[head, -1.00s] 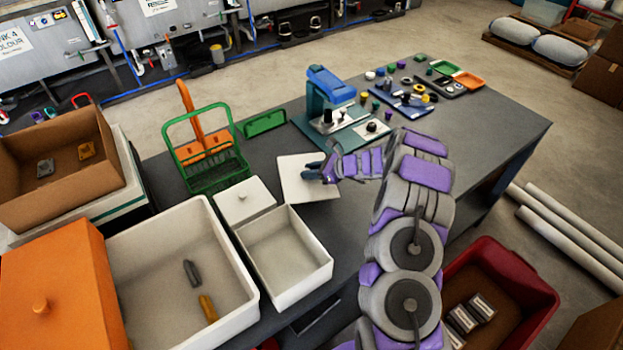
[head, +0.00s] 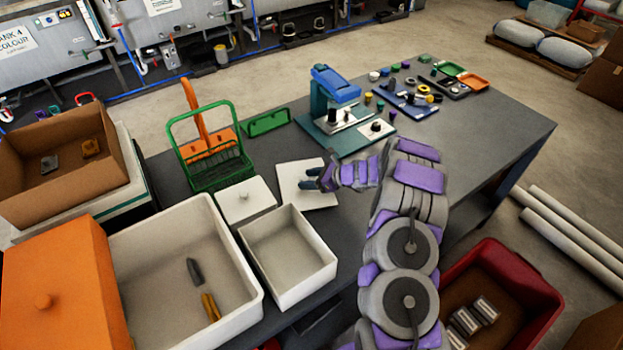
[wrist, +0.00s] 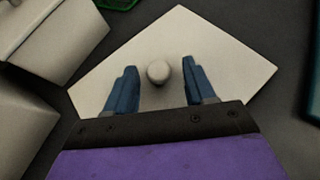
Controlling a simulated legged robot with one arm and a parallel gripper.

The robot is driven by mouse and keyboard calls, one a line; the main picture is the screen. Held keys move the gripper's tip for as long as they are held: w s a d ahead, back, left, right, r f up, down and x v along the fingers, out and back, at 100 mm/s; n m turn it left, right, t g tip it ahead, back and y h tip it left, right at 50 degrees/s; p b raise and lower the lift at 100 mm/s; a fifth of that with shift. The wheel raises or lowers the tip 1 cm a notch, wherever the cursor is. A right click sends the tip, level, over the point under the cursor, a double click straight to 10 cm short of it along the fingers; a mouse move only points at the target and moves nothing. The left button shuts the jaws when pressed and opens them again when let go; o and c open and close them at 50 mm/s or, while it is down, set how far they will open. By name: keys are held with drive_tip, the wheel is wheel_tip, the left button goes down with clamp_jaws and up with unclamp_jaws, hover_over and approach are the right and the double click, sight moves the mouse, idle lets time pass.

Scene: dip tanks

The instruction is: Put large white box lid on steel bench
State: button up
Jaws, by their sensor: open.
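The large white lid (head: 292,168) is a flat square plate with a round knob. It lies on the dark grey bench top (head: 440,140), behind the open white box (head: 290,262). My gripper (head: 306,179) is low over the lid and open. In the wrist view the lid (wrist: 215,50) fills the middle, and its knob (wrist: 159,72) stands between the two blue fingers, with a gap on each side. The fingers partly cover the lid's near side.
A smaller white box with a knobbed lid (head: 246,202) stands left of the lid. A green rack (head: 214,170) and a blue press (head: 333,90) stand behind. A large white tub (head: 150,235) is at left.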

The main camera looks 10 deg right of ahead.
drive_tip(key=shift+a+r, duration=0.15)
drive_tip(key=shift+a, duration=0.55)
drive_tip(key=v, duration=0.4)
drive_tip(key=p+v, duration=0.1)
drive_tip(key=v, duration=0.2)
drive_tip(key=d+p+v, duration=0.1)
drive_tip(key=v, duration=0.3)
drive_tip(key=shift+w+d, duration=0.2)
drive_tip(key=shift+d, duration=0.05)
drive_tip(key=shift+s+a, duration=0.1)
drive_tip(key=shift+s, duration=0.1)
drive_tip(key=shift+s+a+r, duration=0.15)
drive_tip(key=shift+s+a, duration=0.05)
drive_tip(key=shift+a, duration=0.1)
drive_tip(key=s+a+r+n+g, duration=0.7)
drive_tip(key=s+a+r+n, duration=0.6)
drive_tip(key=s+a+r, duration=0.45)
drive_tip(key=s+d+r+n+h, duration=0.1)
drive_tip(key=s+d+n+h, duration=0.2)
drive_tip(key=s, duration=0.7)
drive_tip(key=s+d+r+n+g+h, duration=0.1)
drive_tip(key=s+d+r+n+h, duration=0.1)
drive_tip(key=s+n, duration=0.3)
drive_tip(key=s+d+r+n+h, duration=0.1)
drive_tip(key=s+d+n+h, duration=0.2)
drive_tip(key=s, duration=1.1)
drive_tip(key=shift+s+d+r+n+g+h, duration=0.35)
drive_tip(key=shift+d+h, duration=0.45)
drive_tip(key=shift+h, duration=0.3)
